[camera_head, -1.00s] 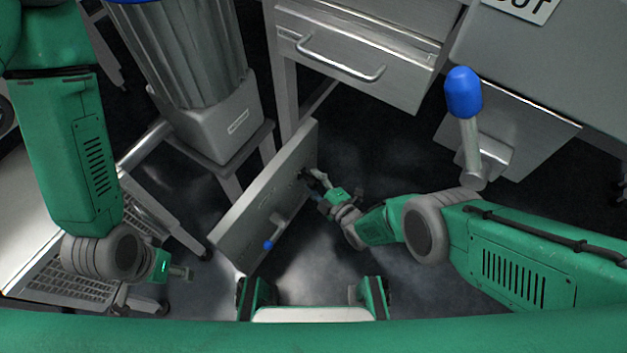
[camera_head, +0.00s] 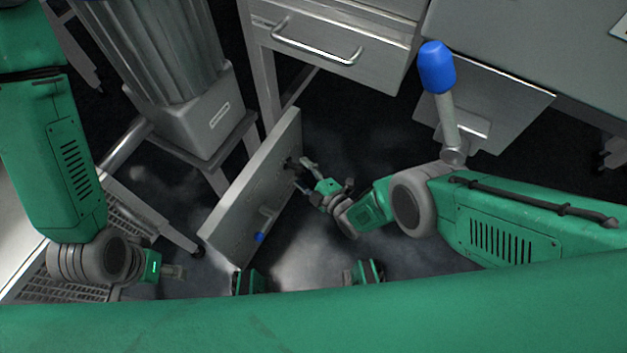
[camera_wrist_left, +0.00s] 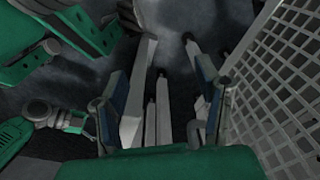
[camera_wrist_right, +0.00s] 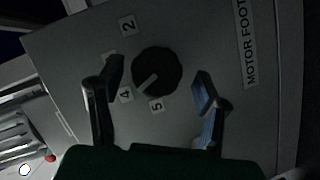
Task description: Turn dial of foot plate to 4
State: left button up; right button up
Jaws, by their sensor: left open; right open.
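The foot plate (camera_head: 232,208) is a grey upright panel standing at a slant in the head view. The right wrist view shows its face (camera_wrist_right: 205,45) with a "MOTOR FOOT" label. The black round dial (camera_wrist_right: 165,65) has a light pointer aimed lower left, between labels 4 (camera_wrist_right: 126,95) and 5 (camera_wrist_right: 156,104), nearer 4. Label 2 is above left; the left finger may hide another label. My right gripper (camera_head: 303,176) is open in front of the dial, its fingers (camera_wrist_right: 156,88) either side, apart from it. My left gripper (camera_head: 178,272) is open and empty, away from the plate.
A blue-tipped lever (camera_head: 261,237) sticks out low on the plate. A larger blue-knobbed lever (camera_head: 437,68) stands at right. A drawer cabinet (camera_head: 330,25) and a ribbed machine (camera_head: 160,50) stand behind. A mesh rack (camera_wrist_left: 285,75) is beside my left gripper.

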jog(key=v, duration=0.6)
jog(key=shift+s+d, duration=0.15)
jog(key=shift+d, duration=0.15)
jog(key=shift+f, duration=0.1)
